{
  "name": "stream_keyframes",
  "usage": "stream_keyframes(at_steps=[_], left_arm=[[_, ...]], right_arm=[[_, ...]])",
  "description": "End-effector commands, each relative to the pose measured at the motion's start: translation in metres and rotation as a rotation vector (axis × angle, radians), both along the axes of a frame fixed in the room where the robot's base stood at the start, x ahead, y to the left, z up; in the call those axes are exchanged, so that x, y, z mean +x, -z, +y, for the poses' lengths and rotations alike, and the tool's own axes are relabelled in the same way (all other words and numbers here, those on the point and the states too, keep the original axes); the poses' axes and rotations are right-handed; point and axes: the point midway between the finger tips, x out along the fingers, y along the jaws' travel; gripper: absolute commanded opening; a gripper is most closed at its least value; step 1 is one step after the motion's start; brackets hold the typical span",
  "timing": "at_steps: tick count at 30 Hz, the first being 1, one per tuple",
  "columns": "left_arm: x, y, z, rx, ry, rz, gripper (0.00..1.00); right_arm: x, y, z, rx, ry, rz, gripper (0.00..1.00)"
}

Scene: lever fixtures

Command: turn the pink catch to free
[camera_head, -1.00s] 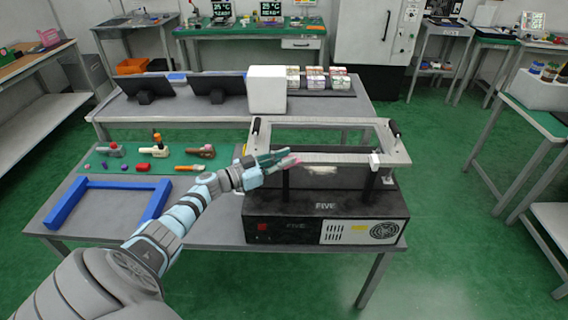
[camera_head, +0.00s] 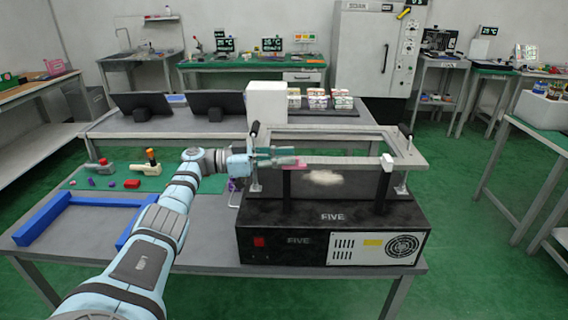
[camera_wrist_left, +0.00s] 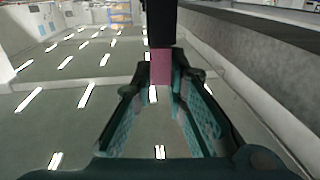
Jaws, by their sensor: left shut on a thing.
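The pink catch (camera_head: 292,163) is on the front bar of a grey metal frame (camera_head: 350,160) above a black box marked FIVE (camera_head: 310,235). My left gripper (camera_head: 284,160) reaches in from the left and is shut on the catch. In the left wrist view the catch (camera_wrist_left: 160,67) shows as a pink block at the fingertips (camera_wrist_left: 160,78), with a black part above it. The fingers cover some of the catch in the head view. My right gripper is out of view.
A white block (camera_head: 387,162) sits on the frame's right end. A black-handled post (camera_head: 254,130) stands by the frame's left corner. A blue bracket (camera_head: 60,205) and a green mat (camera_head: 130,178) with small parts lie on the table at left. A white box (camera_head: 266,106) stands behind.

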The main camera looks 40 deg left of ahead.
Motion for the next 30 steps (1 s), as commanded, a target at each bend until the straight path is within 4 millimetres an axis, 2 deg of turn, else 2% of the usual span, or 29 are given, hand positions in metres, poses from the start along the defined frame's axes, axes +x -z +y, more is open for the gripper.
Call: stream_keyframes(at_steps=[5,6,9,20,30], left_arm=[[-0.001,0.005,-0.001,0.003,0.003,0.011,0.0],[-0.001,0.005,-0.001,0.003,0.003,0.011,0.16],[-0.001,0.004,-0.001,0.002,0.003,0.009,0.32],[-0.004,0.002,0.004,0.002,0.0,0.006,0.33],[-0.049,0.002,0.051,0.001,-0.001,0.006,0.33]], right_arm=[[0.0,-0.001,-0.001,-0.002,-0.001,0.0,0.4],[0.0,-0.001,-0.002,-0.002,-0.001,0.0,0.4],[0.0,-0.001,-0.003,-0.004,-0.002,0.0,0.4],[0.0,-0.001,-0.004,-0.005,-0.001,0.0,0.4],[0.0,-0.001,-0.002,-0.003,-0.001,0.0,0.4]])
